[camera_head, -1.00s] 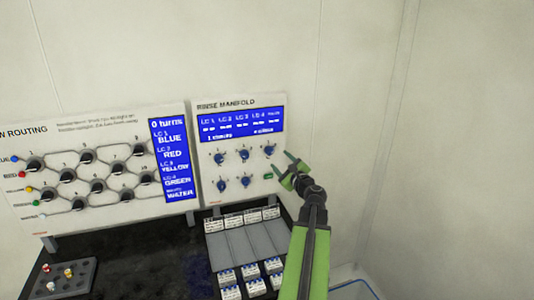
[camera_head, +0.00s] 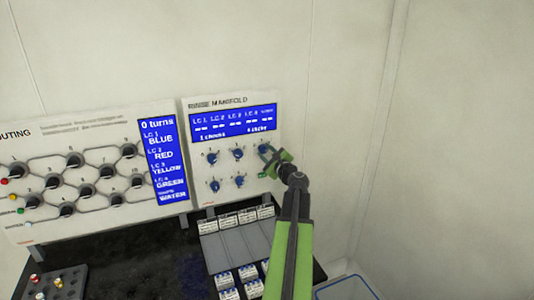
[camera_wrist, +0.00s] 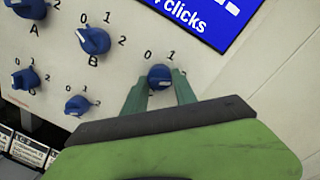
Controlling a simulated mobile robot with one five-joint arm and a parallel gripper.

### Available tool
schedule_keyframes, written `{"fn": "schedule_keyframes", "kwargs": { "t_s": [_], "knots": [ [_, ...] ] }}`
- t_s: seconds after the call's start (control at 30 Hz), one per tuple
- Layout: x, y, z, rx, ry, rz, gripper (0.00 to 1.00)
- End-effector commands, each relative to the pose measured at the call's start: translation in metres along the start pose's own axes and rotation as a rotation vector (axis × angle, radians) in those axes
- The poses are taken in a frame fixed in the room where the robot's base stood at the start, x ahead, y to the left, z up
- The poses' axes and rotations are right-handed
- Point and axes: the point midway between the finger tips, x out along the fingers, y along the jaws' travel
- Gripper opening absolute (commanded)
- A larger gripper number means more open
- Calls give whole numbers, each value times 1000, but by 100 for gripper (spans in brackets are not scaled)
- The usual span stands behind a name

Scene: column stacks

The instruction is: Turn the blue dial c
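The blue dial C (camera_wrist: 159,77) is the rightmost knob in the top row of the rinse manifold panel (camera_head: 192,136). In the wrist view it sits between the two fingers of my gripper (camera_wrist: 161,84), with the numbers 0 and 1 visible above it. Its letter is hidden by my gripper. The fingers flank the dial closely, with a thin gap seeming to show on each side, so the gripper looks open around it. In the head view my gripper (camera_head: 265,156) covers part of the dial.
Dials A (camera_wrist: 28,6) and B (camera_wrist: 94,40) are to the left, with two more blue dials below. The routing panel (camera_head: 110,125) stands left; labelled trays (camera_head: 238,250) lie below.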

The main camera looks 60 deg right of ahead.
Motion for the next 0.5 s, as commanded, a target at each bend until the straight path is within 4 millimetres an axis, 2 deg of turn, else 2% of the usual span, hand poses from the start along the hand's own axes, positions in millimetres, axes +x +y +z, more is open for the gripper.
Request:
{"fn": "schedule_keyframes", "kwargs": {
  "t_s": [0.03, 0.13, 0.2, 0.5],
  "knots": [
    [0, 0, 0, -1, 0, 1, 13],
    [0, 0, 0, -1, 0, 1, 0],
    [1, -7, -7, -1, 5, -4, 0],
    [-1, -2, -2, -45, 6, 1, 0]
  ]
}}
